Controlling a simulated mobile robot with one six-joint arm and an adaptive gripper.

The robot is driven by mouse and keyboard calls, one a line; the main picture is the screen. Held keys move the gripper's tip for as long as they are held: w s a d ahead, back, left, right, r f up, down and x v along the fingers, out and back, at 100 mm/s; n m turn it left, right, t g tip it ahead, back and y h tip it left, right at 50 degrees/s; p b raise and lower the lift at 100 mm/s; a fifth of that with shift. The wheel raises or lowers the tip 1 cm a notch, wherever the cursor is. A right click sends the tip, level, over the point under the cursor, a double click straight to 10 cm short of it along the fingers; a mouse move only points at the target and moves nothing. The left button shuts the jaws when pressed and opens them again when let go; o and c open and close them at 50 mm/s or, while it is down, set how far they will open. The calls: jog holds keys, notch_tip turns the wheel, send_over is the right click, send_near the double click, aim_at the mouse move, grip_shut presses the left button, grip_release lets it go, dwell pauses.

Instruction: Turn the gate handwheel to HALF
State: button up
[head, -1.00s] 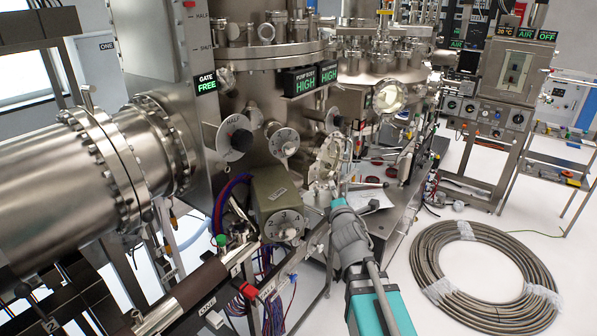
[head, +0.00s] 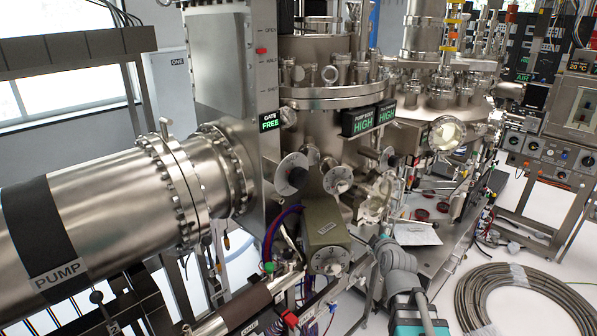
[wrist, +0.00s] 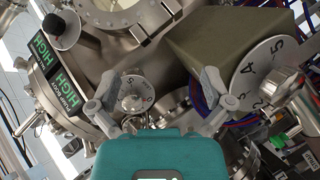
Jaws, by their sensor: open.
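The gate housing (head: 254,120) stands left of centre with an OPEN, HALF and SHUT scale. Its red pointer (head: 261,51) sits between OPEN and HALF, nearer HALF. The lit sign (head: 269,122) reads GATE FREE. A grey disc with a black knob (head: 292,174) sits below that sign; I cannot tell surely that it is the gate handwheel. My gripper (wrist: 160,102) is open and empty, its fingers apart in the wrist view. A small numbered dial (wrist: 136,84) shows beyond the left finger. In the head view my gripper is partly hidden by my wrist.
An olive box (head: 326,228) with a numbered dial (wrist: 263,72) is close to my right finger in the wrist view. A large PUMP pipe (head: 100,230) fills the left. A second disc (head: 338,180) is nearby. A coiled hose (head: 530,300) lies on the floor at right.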

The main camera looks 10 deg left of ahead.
jog(key=s+a+r+m+g+y+p, duration=0.2)
jog(key=s+a+r+m+y+p, duration=0.1)
jog(key=a+r+y+p, duration=0.4)
jog(key=m+g+y+p, duration=0.1)
jog(key=m+y+p, duration=0.1)
jog(key=y, duration=0.3)
send_near(302, 181)
jog(key=v, duration=0.2)
jog(key=shift+w+d+f, duration=0.1)
jog(key=shift+d, duration=0.1)
jog(key=x, duration=1.3)
jog(key=shift+w+a, duration=0.15)
jog(key=shift+a, duration=0.25)
jog(key=c, duration=0.9)
